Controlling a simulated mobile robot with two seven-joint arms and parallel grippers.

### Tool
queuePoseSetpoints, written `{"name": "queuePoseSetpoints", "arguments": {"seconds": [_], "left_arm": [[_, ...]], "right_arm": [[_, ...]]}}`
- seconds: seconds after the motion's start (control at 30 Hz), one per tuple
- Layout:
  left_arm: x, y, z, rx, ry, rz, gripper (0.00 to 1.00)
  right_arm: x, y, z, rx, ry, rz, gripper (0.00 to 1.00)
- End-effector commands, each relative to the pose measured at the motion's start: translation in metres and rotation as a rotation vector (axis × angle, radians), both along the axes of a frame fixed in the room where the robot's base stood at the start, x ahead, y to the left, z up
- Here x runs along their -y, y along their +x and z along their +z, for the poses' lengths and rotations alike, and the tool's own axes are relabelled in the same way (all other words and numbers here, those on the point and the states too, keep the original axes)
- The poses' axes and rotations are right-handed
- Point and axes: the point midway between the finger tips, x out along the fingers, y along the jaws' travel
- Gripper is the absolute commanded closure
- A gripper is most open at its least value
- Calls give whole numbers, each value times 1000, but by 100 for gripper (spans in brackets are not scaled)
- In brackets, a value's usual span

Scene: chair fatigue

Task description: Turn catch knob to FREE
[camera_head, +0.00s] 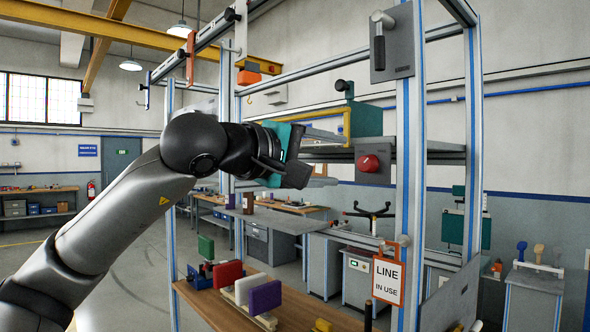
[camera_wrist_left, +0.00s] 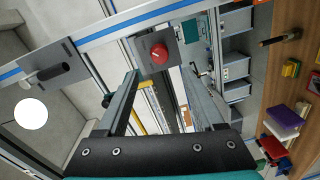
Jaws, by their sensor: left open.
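A red round knob (camera_head: 369,163) sits on a grey plate (camera_head: 372,178) on the frame's upright; no lettering on it can be read. It also shows in the left wrist view (camera_wrist_left: 159,53), just beyond and between the fingertips. My left gripper (camera_head: 335,160) is open and empty, pointing right toward the knob, with a gap between them. In the left wrist view its two fingers (camera_wrist_left: 160,72) stand wide apart. A black handle (camera_head: 379,42) is on another grey plate higher on the upright. My right gripper is not in view.
A yellow-railed teal block (camera_head: 365,119) is behind the gripper, near the grey shelf. A "LINE IN USE" sign (camera_head: 388,281) hangs lower on the upright. Red, white and purple blocks (camera_head: 264,297) stand on the wooden bench below. The aluminium uprights (camera_head: 412,120) border the space.

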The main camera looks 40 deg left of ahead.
Motion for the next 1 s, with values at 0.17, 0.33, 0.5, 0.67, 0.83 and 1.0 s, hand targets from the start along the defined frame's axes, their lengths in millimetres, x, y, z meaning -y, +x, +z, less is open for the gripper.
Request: {"name": "queuePoseSetpoints", "arguments": {"seconds": [0.17, 0.33, 0.5, 0.67, 0.83, 1.0], "left_arm": [[-4, -33, 0, 3, 2, 4, 31], [-5, -58, 2, 3, 3, 2, 31], [-6, -71, 4, 0, 1, 1, 31], [-6, -75, 6, 1, 0, -1, 31], [-6, -74, 6, 1, 0, -1, 31], [-6, -74, 6, 1, 0, -1, 31]], "right_arm": [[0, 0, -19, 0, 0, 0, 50], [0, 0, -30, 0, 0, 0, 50], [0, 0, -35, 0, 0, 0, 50], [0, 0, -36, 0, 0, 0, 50], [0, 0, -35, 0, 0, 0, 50], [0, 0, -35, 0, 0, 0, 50]]}}
